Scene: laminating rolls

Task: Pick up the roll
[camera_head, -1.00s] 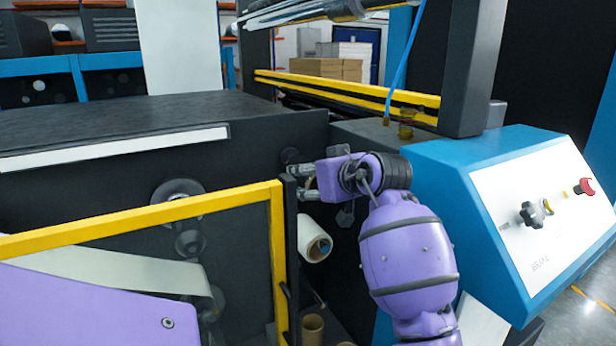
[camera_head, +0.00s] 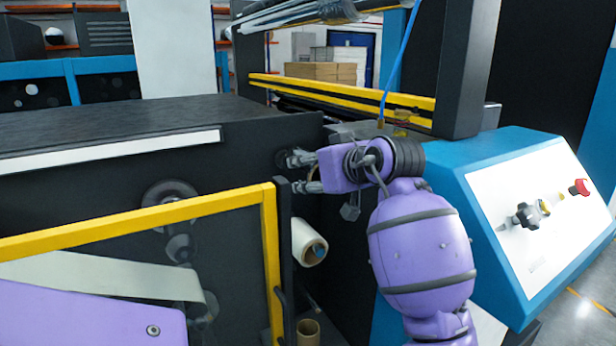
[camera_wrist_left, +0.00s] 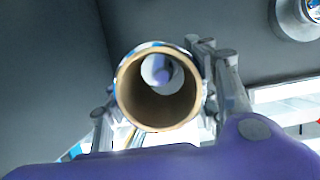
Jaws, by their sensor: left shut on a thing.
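My left gripper (camera_head: 298,172) is at the right end of the dark machine, just above the top of the yellow-framed guard. Its two fingers point left and are shut on a roll (camera_head: 313,172), of which only a thin brownish edge shows between them in the head view. The left wrist view shows the roll (camera_wrist_left: 160,116) end-on as a hollow brown cardboard core, with fingers on both sides of it. Its far part is hidden. A separate white roll (camera_head: 307,242) sits below the gripper. My right gripper is not in view.
The yellow-framed guard (camera_head: 140,222) stands at the front left. A cardboard tube (camera_head: 308,332) stands low near the bottom edge. A blue console (camera_head: 500,240) with a white knob panel is close on the right. A dark post (camera_head: 465,70) rises behind the arm.

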